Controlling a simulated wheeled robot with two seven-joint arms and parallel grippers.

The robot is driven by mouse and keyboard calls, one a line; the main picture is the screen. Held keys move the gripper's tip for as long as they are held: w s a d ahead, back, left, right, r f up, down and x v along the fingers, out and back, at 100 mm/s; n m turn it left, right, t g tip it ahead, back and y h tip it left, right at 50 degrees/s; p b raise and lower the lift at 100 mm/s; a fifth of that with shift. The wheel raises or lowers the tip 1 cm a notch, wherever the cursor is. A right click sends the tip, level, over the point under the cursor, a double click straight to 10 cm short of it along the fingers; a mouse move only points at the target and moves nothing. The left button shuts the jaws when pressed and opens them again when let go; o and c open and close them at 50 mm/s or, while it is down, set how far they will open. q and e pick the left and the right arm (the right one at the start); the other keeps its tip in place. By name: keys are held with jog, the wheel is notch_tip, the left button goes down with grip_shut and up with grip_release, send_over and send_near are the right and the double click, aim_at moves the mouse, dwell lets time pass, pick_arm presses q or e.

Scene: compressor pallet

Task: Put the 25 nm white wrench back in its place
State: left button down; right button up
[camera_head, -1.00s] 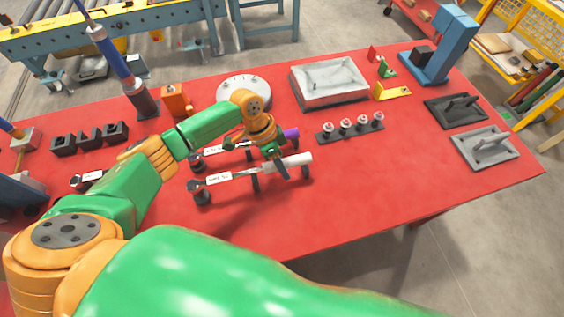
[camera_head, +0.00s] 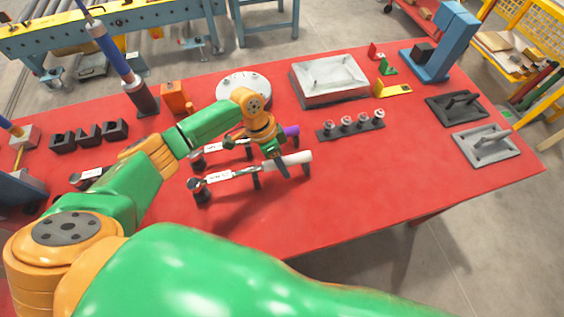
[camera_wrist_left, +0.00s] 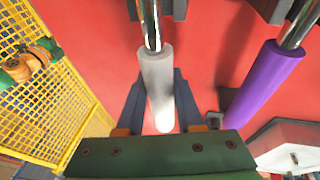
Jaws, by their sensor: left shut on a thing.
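The white-handled wrench (camera_head: 294,159) lies across a row of dark supports (camera_head: 256,181) on the red table. It has a white label on its shaft, too small to read. My left gripper (camera_head: 279,165) is shut on this wrench near its handle. In the left wrist view, the white handle (camera_wrist_left: 158,85) sits between my two dark fingers (camera_wrist_left: 158,108). I cannot tell whether the wrench fully rests in the supports or is slightly above them. My right gripper is not in view.
A purple-handled wrench (camera_head: 291,131) lies just behind, parallel to it, and close to my fingers in the wrist view (camera_wrist_left: 262,85). A strip of bolts (camera_head: 350,127) stands to the right. The front of the red table (camera_head: 380,195) is clear.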

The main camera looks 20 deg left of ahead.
pick_arm(q)
jog(key=shift+f+b, duration=0.5)
jog(key=shift+f, duration=0.3)
jog(key=shift+c, duration=2.3)
grip_release()
jog(key=v, duration=0.7)
jog(key=shift+s+r+b, duration=0.1)
jog(key=shift+b, duration=0.2)
